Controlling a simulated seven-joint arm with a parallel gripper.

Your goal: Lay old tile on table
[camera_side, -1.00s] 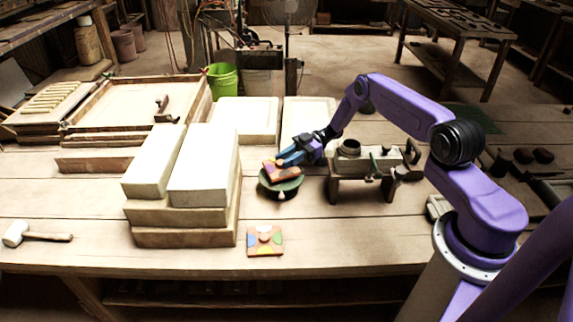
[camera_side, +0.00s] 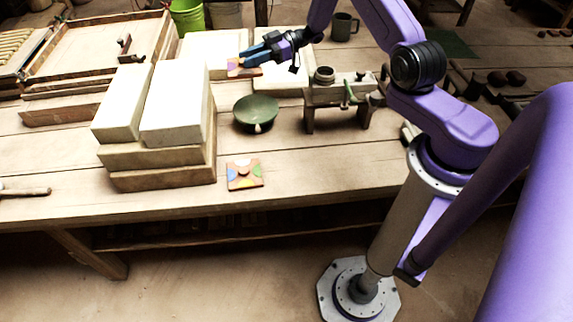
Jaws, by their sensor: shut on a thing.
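My gripper (camera_side: 248,57) is shut on a flat orange tile (camera_side: 240,70) with a purple patch. It holds the tile up in the air, in front of the pale slabs at the back in the picture; the exact height is hard to tell. The fingers hide part of the tile. A second square tile (camera_side: 244,174) with coloured patches lies flat on the wooden table (camera_side: 310,175) near its front edge. A dark green bowl (camera_side: 256,110) stands on the table between the two tiles in the picture. I cannot tell which tile is the old one.
Pale slabs (camera_side: 282,78) lie behind.

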